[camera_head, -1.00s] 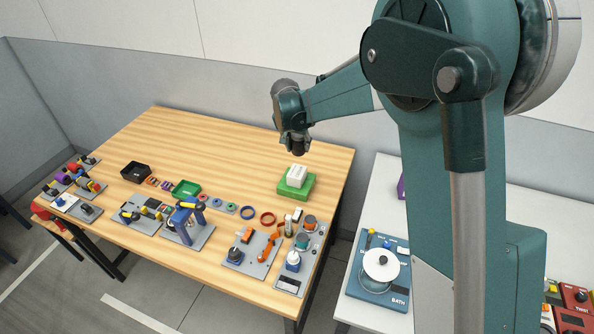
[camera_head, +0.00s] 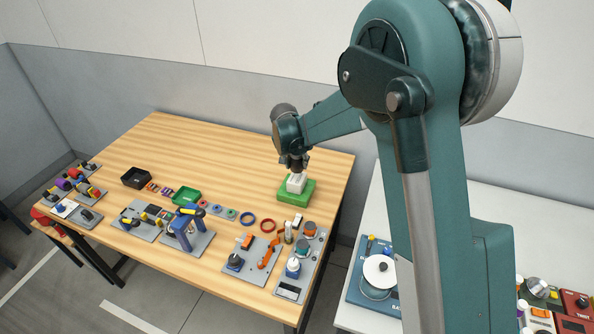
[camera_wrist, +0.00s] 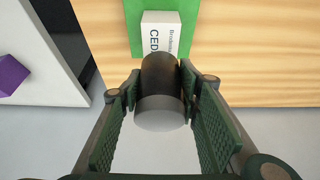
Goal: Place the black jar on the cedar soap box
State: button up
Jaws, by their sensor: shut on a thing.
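My gripper (camera_wrist: 164,100) is shut on the black jar (camera_wrist: 160,74), a dark cylinder with a grey end, held between the two green padded fingers. In the wrist view the white cedar soap box (camera_wrist: 160,30), with "CED" lettering, shows just beyond the jar. In the head view the soap box (camera_head: 296,184) sits on a green block (camera_head: 310,194) at the table's right side. My gripper (camera_head: 295,162) is right above the box there. The jar is mostly hidden in the head view, and I cannot tell whether it touches the box.
The wooden table (camera_head: 220,150) is clear behind and left of the green block. Toward the front are a green tray (camera_head: 187,196), a black tray (camera_head: 136,178), a blue ring (camera_head: 248,219), a red ring (camera_head: 268,226) and several fixtures. A white table (camera_head: 350,312) stands at the right.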

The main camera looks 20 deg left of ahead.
aim_at(297, 170)
jog(key=shift+f, duration=0.25)
jog(key=shift+f, duration=1.9)
jog(key=shift+f, duration=0.15)
jog(key=o, duration=1)
jog(key=shift+r, duration=0.2)
jog(key=shift+v, duration=6)
jog(key=shift+s, duration=0.1)
